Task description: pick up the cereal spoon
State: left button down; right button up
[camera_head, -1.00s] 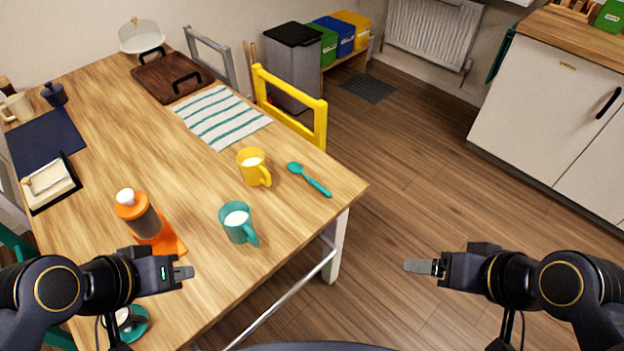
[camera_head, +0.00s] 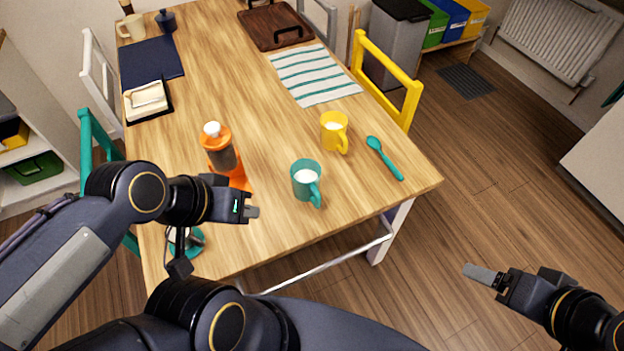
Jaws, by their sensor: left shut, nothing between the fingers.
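The teal cereal spoon (camera_head: 384,158) lies flat on the wooden table (camera_head: 265,130) near its right corner, its bowl toward the back and its handle toward the front right. My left gripper (camera_head: 253,212) is shut and empty over the table's front part, left of the teal mug and well to the left of the spoon. My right gripper (camera_head: 480,273) is off the table at the lower right, over the floor, apart from the spoon. Its fingers show as one grey piece, so I cannot tell whether they are parted.
A yellow mug (camera_head: 334,132) stands just left of the spoon, and a teal mug (camera_head: 306,181) stands between it and my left gripper. A yellow chair (camera_head: 388,78) is against the far right edge. The table right of the spoon is clear.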

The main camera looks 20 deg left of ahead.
aim_at(372, 142)
jog(key=i+l+u, duration=0.2)
jog(key=u, duration=0.15)
jog(key=i+l+u, duration=0.15)
jog(key=l+u, duration=0.2)
jog(key=i+l+u, duration=0.1)
jog(key=l+u, duration=0.6)
jog(key=i+l, duration=0.05)
jog(key=l, duration=0.1)
